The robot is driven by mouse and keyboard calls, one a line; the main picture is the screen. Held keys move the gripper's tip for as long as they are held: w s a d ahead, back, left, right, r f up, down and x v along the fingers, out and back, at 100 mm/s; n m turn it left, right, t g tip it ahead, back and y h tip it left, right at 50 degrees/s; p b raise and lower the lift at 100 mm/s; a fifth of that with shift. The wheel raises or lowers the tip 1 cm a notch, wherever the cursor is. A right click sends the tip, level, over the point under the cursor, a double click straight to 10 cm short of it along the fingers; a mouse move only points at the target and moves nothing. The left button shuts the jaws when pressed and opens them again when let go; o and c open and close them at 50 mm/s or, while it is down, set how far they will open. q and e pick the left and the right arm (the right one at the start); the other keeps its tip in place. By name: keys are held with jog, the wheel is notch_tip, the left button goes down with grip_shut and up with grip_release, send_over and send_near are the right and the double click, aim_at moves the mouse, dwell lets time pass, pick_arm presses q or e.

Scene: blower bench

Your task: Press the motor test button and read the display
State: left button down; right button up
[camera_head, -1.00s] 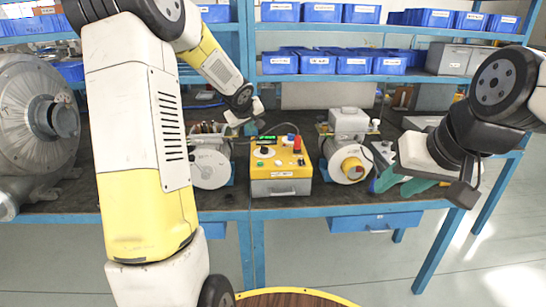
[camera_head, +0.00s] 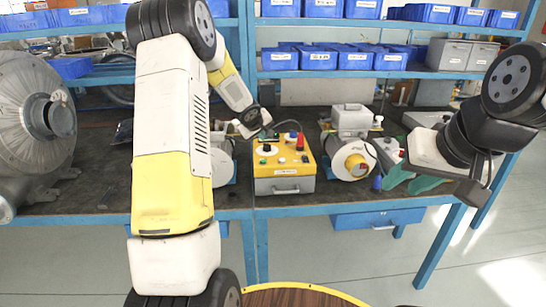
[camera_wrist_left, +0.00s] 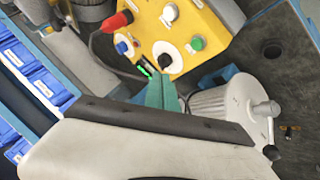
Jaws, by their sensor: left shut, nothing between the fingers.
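A yellow control box (camera_head: 284,176) stands on the bench. Its sloped top carries a red knob or lamp (camera_wrist_left: 116,20), a blue button (camera_wrist_left: 122,47), a white dial with a black knob (camera_wrist_left: 167,56) and a green button (camera_wrist_left: 197,43). A small display (camera_wrist_left: 145,70) glows green; its text is unreadable. My left gripper (camera_head: 265,129) is shut and empty at the panel's back-left side, hiding the display in the head view. In the wrist view its teal fingertips (camera_wrist_left: 164,90) overlap the panel edge near display and dial; contact is unclear. My right gripper (camera_head: 414,180) is open and empty at the right.
A blower (camera_head: 351,152) stands right of the box, and another motor unit (camera_head: 222,163) stands left, partly behind my arm. A large grey blower (camera_head: 35,120) fills the far left. Shelves with blue bins (camera_head: 353,61) rise behind. The bench front is mostly clear.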

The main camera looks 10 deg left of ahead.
aim_at(263, 162)
pick_arm(q)
jog(key=shift+f, duration=3.7)
jog(key=shift+f, duration=0.4)
jog(key=shift+f, duration=0.4)
jog(key=shift+r, duration=0.8)
jog(key=shift+r, duration=2.5)
jog(key=shift+s+r, duration=0.1)
